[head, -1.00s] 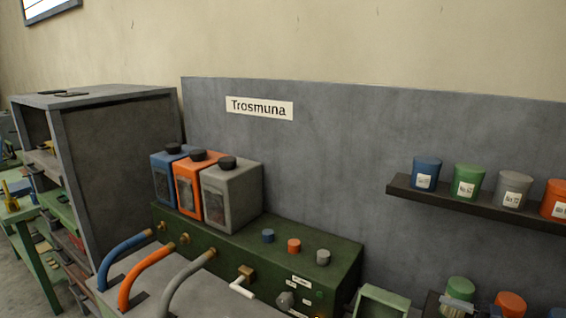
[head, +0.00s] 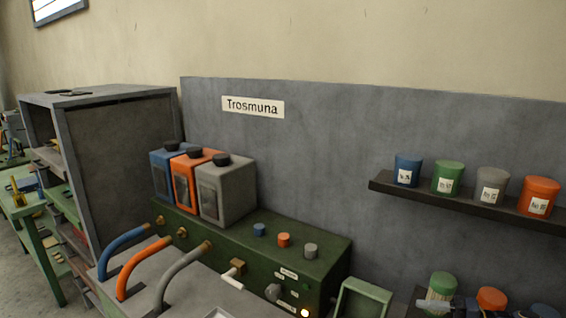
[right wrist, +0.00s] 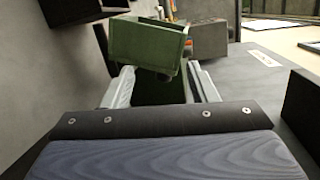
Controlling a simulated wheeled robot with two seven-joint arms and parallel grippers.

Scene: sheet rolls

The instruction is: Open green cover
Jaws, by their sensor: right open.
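A green box-like piece (right wrist: 148,42) shows in the right wrist view, just beyond and between the fingertips of my right gripper (right wrist: 163,86). The two pale fingers are apart, and I see nothing gripped between them. I cannot tell whether they touch the green piece. A pale green box-shaped frame (head: 364,296) is at the bottom of the head view, right of the dark green machine (head: 325,262); its lower part is cut off. I cannot tell for sure whether it is the same green piece. My left gripper is not in view.
A shelf (head: 470,201) on the grey panel holds blue, green, grey and orange cups. Another green-topped cup (head: 443,284) and an orange-topped one (head: 491,297) stand below. Blue, orange and grey tanks (head: 227,188) stand on the machine, with hoses (head: 128,242) in front.

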